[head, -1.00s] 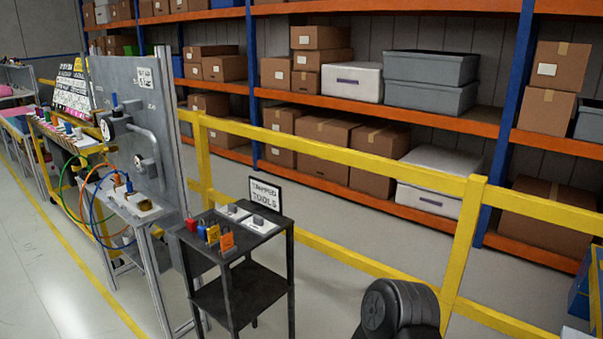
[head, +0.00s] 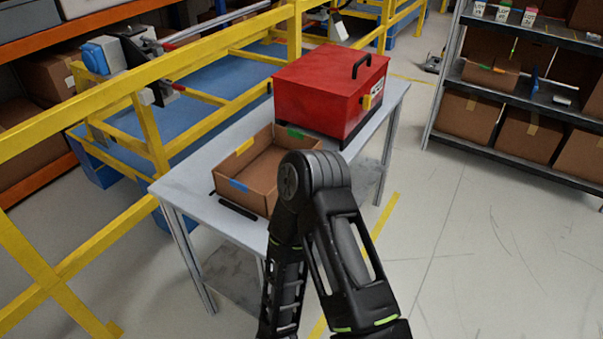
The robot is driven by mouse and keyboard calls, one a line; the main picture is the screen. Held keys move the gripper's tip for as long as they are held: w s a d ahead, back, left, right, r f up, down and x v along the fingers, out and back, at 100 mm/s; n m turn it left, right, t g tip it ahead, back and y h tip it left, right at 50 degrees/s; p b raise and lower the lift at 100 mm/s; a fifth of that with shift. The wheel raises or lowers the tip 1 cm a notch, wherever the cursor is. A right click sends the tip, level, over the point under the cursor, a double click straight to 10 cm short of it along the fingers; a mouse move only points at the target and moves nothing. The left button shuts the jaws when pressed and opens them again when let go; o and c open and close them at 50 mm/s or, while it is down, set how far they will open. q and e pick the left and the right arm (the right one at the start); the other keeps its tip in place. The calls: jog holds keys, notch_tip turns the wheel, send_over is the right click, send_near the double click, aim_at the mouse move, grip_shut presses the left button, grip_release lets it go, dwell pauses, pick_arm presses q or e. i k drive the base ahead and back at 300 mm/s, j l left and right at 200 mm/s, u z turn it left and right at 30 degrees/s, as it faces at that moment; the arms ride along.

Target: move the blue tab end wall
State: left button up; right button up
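An open cardboard box (head: 262,198) sits on a grey table. A blue tab (head: 238,185) is on its near end wall (head: 228,188). A yellow tab (head: 244,147) is on the left side wall and a green tab (head: 295,134) on the far end. The visible part of the inside looks empty. My black arm rises in front of the table and hides the box's right part. Neither gripper is in view.
A red case (head: 318,95) with a black handle stands on the table (head: 185,185) behind the box. A thin black strip (head: 238,207) lies before the box. Yellow railing (head: 120,90) runs along the left. A dark shelf (head: 500,105) stands at right; floor between is clear.

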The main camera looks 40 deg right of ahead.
aim_at(236, 191)
jog(key=i+j+z, duration=0.2)
jog(key=z, duration=0.2)
jog(key=i+j+z, duration=0.1)
jog(key=j+z, duration=1.15)
jog(key=i+j, duration=0.05)
jog(key=j, duration=0.05)
